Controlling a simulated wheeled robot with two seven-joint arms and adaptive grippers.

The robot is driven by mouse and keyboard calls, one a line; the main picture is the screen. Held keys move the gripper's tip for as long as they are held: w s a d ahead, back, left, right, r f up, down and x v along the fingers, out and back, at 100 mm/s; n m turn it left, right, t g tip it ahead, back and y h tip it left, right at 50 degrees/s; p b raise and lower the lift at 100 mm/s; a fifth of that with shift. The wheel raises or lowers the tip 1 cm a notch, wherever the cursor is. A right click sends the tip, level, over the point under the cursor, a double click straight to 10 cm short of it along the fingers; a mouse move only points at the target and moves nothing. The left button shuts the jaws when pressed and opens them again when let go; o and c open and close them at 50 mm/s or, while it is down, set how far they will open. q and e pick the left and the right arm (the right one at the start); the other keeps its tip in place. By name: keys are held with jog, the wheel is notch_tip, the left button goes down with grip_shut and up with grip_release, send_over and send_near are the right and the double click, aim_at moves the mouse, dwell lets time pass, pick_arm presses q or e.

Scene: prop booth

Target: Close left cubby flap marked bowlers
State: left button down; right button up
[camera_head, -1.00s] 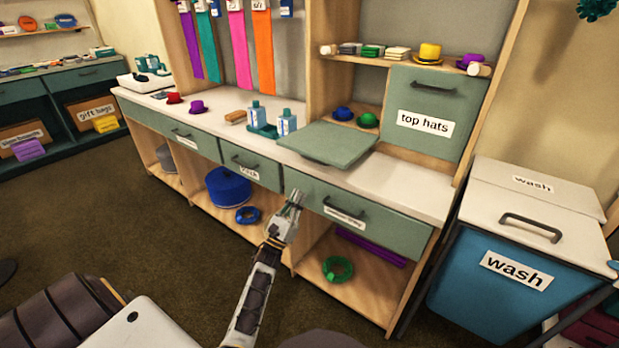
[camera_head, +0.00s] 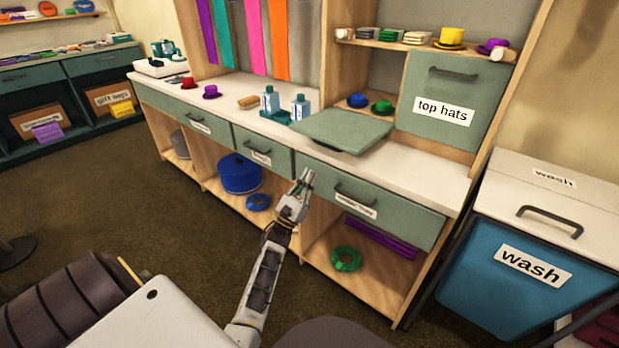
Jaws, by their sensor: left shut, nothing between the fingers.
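The left cubby flap (camera_head: 343,130) is a grey-green panel lying folded down over the white counter, its label not visible. Its cubby stands open behind it, with a blue hat (camera_head: 357,100) and a green hat (camera_head: 381,107) inside. The right flap marked top hats (camera_head: 449,100) is upright and closed. My left gripper (camera_head: 305,178) is shut and empty, in front of the drawer fronts, below and to the left of the lowered flap and apart from it. My right gripper is not in view.
The white counter (camera_head: 432,180) holds bottles in a teal tray (camera_head: 277,116), a brush and small hats to the left. Drawers with handles run below it. A blue wash bin (camera_head: 520,270) stands at the right.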

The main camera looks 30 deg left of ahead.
pick_arm(q)
jog(key=shift+h, duration=0.3)
jog(key=shift+x, duration=4.2)
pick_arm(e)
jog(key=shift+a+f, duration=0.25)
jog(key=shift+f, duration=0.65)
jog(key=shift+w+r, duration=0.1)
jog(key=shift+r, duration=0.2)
pick_arm(q)
jog(key=shift+r, duration=0.3)
jog(key=shift+r+p, duration=0.25)
jog(key=shift+p, duration=0.3)
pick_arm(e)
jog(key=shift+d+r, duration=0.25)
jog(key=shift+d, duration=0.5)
